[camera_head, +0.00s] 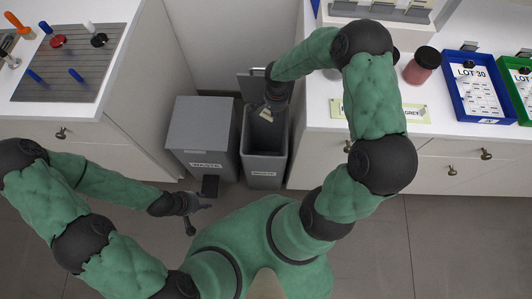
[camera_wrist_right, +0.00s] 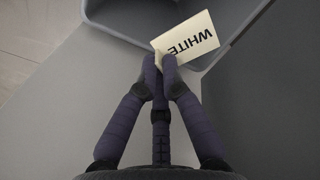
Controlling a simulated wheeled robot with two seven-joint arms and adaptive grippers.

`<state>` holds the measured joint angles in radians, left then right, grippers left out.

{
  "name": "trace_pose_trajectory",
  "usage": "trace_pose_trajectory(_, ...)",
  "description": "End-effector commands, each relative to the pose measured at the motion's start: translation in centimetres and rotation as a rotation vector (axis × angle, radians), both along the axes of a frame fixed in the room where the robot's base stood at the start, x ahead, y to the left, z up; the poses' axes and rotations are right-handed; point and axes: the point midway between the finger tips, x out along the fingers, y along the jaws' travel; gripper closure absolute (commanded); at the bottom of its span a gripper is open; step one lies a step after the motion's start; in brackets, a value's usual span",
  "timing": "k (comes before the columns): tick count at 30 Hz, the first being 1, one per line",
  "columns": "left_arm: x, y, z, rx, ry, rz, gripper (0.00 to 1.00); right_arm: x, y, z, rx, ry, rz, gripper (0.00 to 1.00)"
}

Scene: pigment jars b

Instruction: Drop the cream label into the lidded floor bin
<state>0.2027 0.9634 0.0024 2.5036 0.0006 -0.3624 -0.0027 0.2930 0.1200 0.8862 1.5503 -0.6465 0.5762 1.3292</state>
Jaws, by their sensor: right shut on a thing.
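The cream label (camera_wrist_right: 186,38), printed WHITE, is pinched between the fingertips of my right gripper (camera_wrist_right: 161,66). In the head view the label (camera_head: 266,114) is small, just below my right gripper (camera_head: 271,105). It hangs over the opening of the right-hand grey bin (camera_head: 265,165), whose lid (camera_head: 251,84) stands raised at the back. In the wrist view the bin's rim (camera_wrist_right: 115,27) lies beyond and around the label. My left gripper (camera_head: 196,214) is low in front of the bins, fingers spread and empty.
A second grey bin (camera_head: 198,128), lid shut, stands directly left; both bear WASTE labels. A dark pedal (camera_head: 209,186) is at its foot. Cabinets flank the bins. The right counter holds a red-pink jar (camera_head: 421,66), a blue tray (camera_head: 476,98) and a green tray (camera_head: 523,92).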

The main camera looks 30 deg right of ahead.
Motion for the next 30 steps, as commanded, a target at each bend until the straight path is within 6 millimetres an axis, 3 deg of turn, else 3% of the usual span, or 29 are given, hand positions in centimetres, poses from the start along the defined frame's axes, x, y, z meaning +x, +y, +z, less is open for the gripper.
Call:
trace_pose_trajectory(12,0.0,0.0,-2.6,0.000,0.000,0.000,0.60,-0.1,0.1,-4.6,0.001,0.003,0.002,1.00)
trace_pose_trajectory(23,0.0,0.0,-2.8,0.000,0.000,0.000,0.60,0.0,0.0,-5.0,0.000,0.000,0.003,1.00)
trace_pose_trajectory(24,0.0,0.0,-2.8,0.000,0.000,0.000,0.60,0.0,0.0,-5.0,0.000,0.000,0.003,0.87)
trace_pose_trajectory(27,0.0,0.0,-2.8,0.000,0.000,0.000,0.60,0.0,0.0,-5.0,0.000,0.000,0.003,0.65)
trace_pose_trajectory(30,0.0,0.0,-2.8,0.000,0.000,0.000,0.60,0.0,0.0,-5.0,0.001,0.000,0.003,0.65)
